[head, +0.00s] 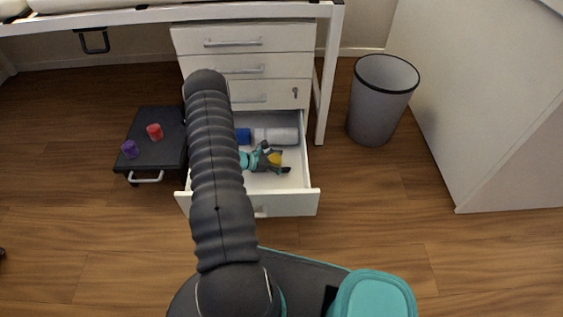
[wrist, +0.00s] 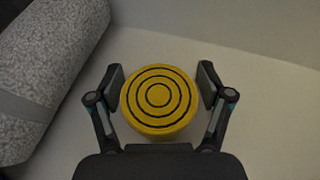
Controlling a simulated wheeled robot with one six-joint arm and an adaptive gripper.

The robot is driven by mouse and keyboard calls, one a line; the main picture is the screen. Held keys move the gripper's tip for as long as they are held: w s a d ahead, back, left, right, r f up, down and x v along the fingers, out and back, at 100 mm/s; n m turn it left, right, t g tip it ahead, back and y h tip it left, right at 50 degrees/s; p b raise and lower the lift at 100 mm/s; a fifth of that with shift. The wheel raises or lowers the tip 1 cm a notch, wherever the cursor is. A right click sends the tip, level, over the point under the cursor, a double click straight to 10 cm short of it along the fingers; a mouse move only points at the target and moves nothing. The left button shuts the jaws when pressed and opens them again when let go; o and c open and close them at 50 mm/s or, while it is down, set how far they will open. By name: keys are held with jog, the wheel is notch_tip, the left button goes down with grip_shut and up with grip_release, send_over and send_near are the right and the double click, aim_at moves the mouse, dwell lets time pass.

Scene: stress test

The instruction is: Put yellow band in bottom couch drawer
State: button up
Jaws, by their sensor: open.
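The yellow band (wrist: 159,101) is a round roll with dark rings on its face. In the wrist view it sits between the two open fingers of my gripper (wrist: 160,88), with a small gap to each finger. In the head view my gripper (head: 276,160) is down inside the open bottom drawer (head: 279,203), and the yellow band (head: 275,159) shows at it, partly covered. The fingers are not closed on the band. The drawer is pulled out of the white cabinet (head: 246,42) under the couch. My arm hides the drawer's left part.
A grey speckled roll (wrist: 48,70) lies left of the band; a pale roll (head: 277,135) and a blue one (head: 243,135) lie at the drawer's back. A dark step (head: 158,135) holds red (head: 154,131) and purple (head: 130,149) rolls. A grey bin (head: 380,105) stands right.

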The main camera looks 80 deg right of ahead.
jog(key=shift+r, duration=0.2)
jog(key=p+v, duration=0.1)
jog(key=v, duration=1.1)
jog(key=shift+w+r, duration=0.15)
jog(key=shift+r, duration=0.1)
jog(key=w+a+r+m+t+y, duration=0.1)
jog(key=w+a+r+m+t, duration=0.1)
jog(key=w+a+r, duration=0.45)
jog(key=w+a+r+m+t, duration=0.25)
jog(key=a+r, duration=0.45)
jog(key=r, duration=0.5)
jog(key=w+a+r+m+t+y, duration=0.1)
jog(key=w+a+r+t, duration=0.1)
jog(key=w+a+r, duration=0.65)
jog(key=s+a+r+t+y, duration=0.1)
jog(key=s+a+r+t, duration=0.2)
jog(key=a, duration=0.6)
jog(key=s+a+r+m+t+y, duration=0.1)
jog(key=s+a+r+t+y, duration=0.1)
jog(key=a+r, duration=0.5)
jog(key=s+a+r+t+y, duration=0.2)
jog(key=s+a+r+t, duration=0.3)
jog(key=a, duration=0.7)
jog(key=shift+a+r, duration=0.25)
jog(key=shift+r, duration=0.3)
